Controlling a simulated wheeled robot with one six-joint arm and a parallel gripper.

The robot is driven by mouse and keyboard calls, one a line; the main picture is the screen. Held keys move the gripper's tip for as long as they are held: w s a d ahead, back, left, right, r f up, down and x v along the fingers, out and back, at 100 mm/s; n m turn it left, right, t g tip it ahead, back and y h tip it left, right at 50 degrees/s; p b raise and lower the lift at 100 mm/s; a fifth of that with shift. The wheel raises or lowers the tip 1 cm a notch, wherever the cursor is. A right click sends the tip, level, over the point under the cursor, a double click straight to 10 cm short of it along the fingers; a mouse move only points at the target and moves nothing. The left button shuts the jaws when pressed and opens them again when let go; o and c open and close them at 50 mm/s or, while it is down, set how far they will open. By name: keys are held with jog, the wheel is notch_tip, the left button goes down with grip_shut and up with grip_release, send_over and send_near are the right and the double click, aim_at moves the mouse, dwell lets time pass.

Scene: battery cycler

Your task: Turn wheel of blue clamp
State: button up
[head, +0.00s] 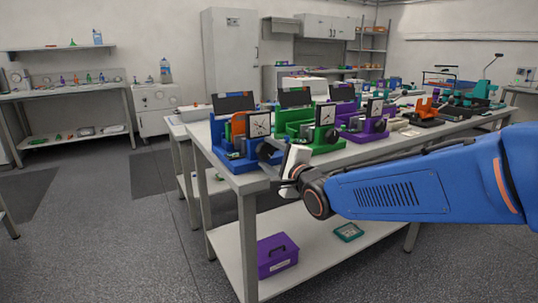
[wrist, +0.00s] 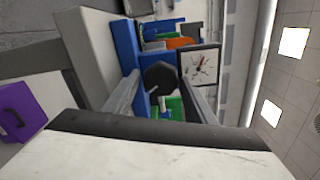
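The blue clamp (head: 217,132) stands at the near left corner of the long table, with an orange part and a square white dial (head: 260,124) on it. It also shows in the wrist view, turned sideways (wrist: 126,48). Its black wheel (wrist: 160,77) faces my wrist camera. My gripper (head: 272,153) is at the front of the clamp. In the wrist view its two grey fingers (wrist: 163,90) are apart, one on each side of the wheel. I cannot tell whether they touch it. In the head view the wheel is hard to tell from the fingers.
A green clamp (head: 300,128) and a purple clamp (head: 371,130), each with a dial, stand to the right along the table (head: 232,183). A purple box (head: 277,256) and a teal tray (head: 348,232) lie on the lower shelf. The floor to the left is open.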

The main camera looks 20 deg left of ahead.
jog(key=shift+o, duration=0.5)
jog(key=shift+s+d+r, duration=0.1)
jog(key=shift+d, duration=0.05)
jog(key=v, duration=1.7)
jog(key=w+a+n, duration=0.4)
jog(key=n, duration=0.3)
jog(key=w+a+n, duration=0.4)
jog(key=a+n, duration=0.1)
jog(key=n, duration=0.1)
jog(key=w+a+n, duration=0.4)
jog(key=n, duration=0.3)
jog(key=shift+a+n, duration=0.3)
jog(key=shift+a, duration=0.1)
dwell(0.6)
